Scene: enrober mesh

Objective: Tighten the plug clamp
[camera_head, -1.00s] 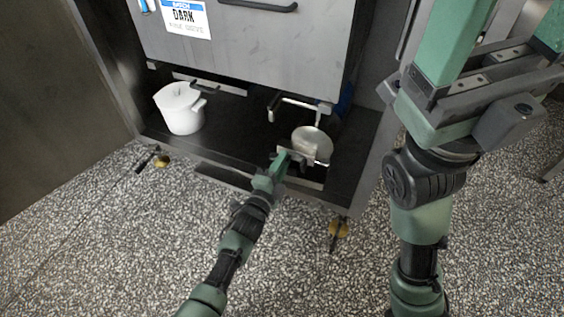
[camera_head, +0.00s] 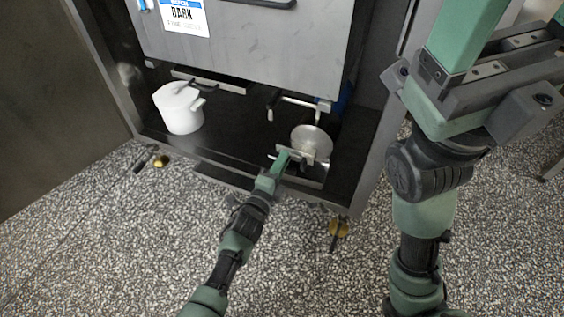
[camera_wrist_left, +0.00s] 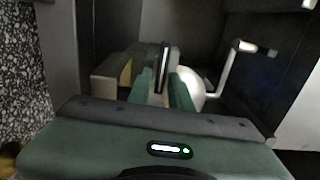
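The plug clamp (camera_head: 296,152) shows as a small metal bar in front of a round pale metal disc (camera_head: 314,138), low in the open bay under the machine. My left gripper (camera_head: 284,160) reaches in from the front and its fingertips are at the clamp. In the left wrist view, the gripper's green fingers (camera_wrist_left: 164,88) are close together around a thin dark upright bar (camera_wrist_left: 164,62), which looks like the clamp's handle. The fingers partly hide the disc (camera_wrist_left: 194,82) behind them. My right gripper (camera_head: 505,35) is high at the right, its fingers wide apart and empty.
The grey panel (camera_head: 250,45) overhangs the bay.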

